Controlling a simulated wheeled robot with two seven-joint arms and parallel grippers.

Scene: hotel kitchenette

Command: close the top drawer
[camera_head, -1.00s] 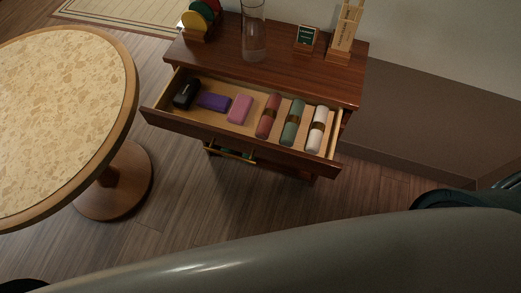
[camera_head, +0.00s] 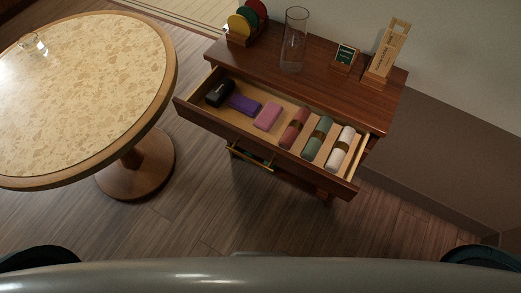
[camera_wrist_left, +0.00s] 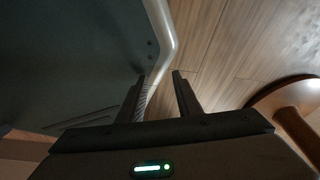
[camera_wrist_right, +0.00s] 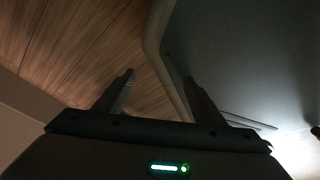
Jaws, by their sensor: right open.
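The top drawer (camera_head: 262,138) of the brown wooden cabinet (camera_head: 330,86) stands pulled open in the head view. It holds a black case, a purple box, a pink box and three rolled cloths in red, green and white. No gripper is near the drawer, and neither shows in the head view. In the left wrist view my left gripper (camera_wrist_left: 162,75) shows two parted fingers with nothing between them, beside my own body. In the right wrist view my right gripper (camera_wrist_right: 158,75) is open and empty, also beside my body.
A round table (camera_head: 75,85) with a pedestal base stands left of the cabinet. A glass vase (camera_head: 294,42), colored discs (camera_head: 247,20), a small sign (camera_head: 345,57) and a wooden holder (camera_head: 389,52) stand on the cabinet top. A brown ledge (camera_head: 450,150) lies right. Floor before the drawer is clear.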

